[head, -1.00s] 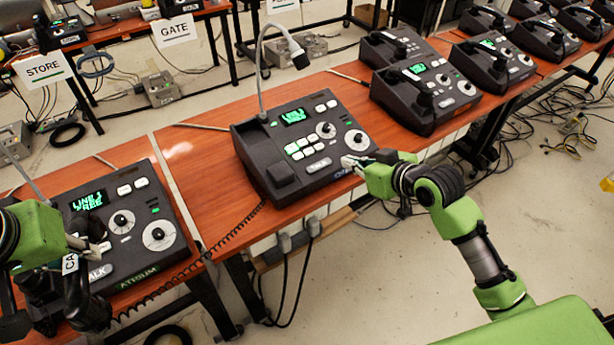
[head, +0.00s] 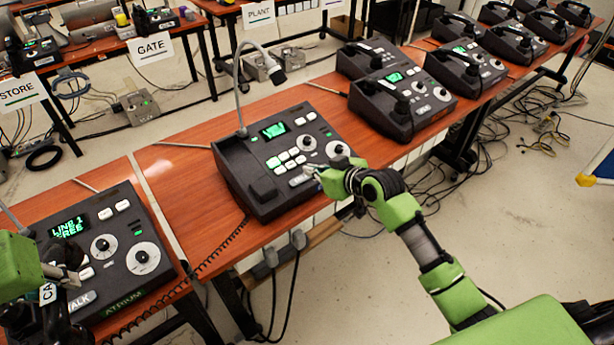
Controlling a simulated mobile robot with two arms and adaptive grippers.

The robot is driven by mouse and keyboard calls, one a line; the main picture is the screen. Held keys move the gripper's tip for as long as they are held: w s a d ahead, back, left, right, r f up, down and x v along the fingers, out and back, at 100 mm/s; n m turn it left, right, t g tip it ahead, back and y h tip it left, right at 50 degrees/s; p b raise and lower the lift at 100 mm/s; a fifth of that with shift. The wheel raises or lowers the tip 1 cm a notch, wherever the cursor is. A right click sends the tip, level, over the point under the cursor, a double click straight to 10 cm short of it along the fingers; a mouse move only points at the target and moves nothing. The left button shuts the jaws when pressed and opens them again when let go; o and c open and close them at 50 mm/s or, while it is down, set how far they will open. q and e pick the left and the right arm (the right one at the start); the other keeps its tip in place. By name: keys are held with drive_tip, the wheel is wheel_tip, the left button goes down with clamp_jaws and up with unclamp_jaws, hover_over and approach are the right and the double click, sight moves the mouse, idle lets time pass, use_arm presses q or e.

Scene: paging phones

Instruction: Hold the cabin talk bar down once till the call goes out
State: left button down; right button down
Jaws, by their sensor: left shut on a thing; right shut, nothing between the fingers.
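The middle phone (head: 240,180) is a dark console with a gooseneck microphone, a lit green screen (head: 274,130), white keys and two dials. Its pale talk bar (head: 301,179) is at the front edge. My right gripper (head: 317,173) is shut and empty, its tips at the bar's right end; I cannot tell if they press it. The gripper hides the phone's name plate. At lower left is the ATRIUM phone (head: 110,235), its screen reading LINE 1 FREE. My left gripper (head: 62,262) is shut on a black handset (head: 55,318) with a tag starting "CA".
A coiled cord (head: 190,285) runs between the two near phones. More phones (head: 402,100) stand along the bench to the right. STORE, GATE and PLANT signs (head: 154,47) mark benches behind.

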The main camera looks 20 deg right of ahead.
sight(300, 176)
use_arm(q)
drive_tip(key=shift+r, duration=0.25)
use_arm(e)
drive_tip(key=f, duration=0.1)
drive_tip(key=w+f, duration=0.1)
drive_tip(key=f, duration=0.1)
drive_tip(key=shift+w+a+f, duration=0.15)
drive_tip(key=shift+w+a, duration=0.2)
drive_tip(key=shift+w, duration=0.05)
drive_tip(key=shift+w+f, duration=0.15)
drive_tip(key=shift+f, duration=0.5)
drive_tip(key=shift+f, duration=0.15)
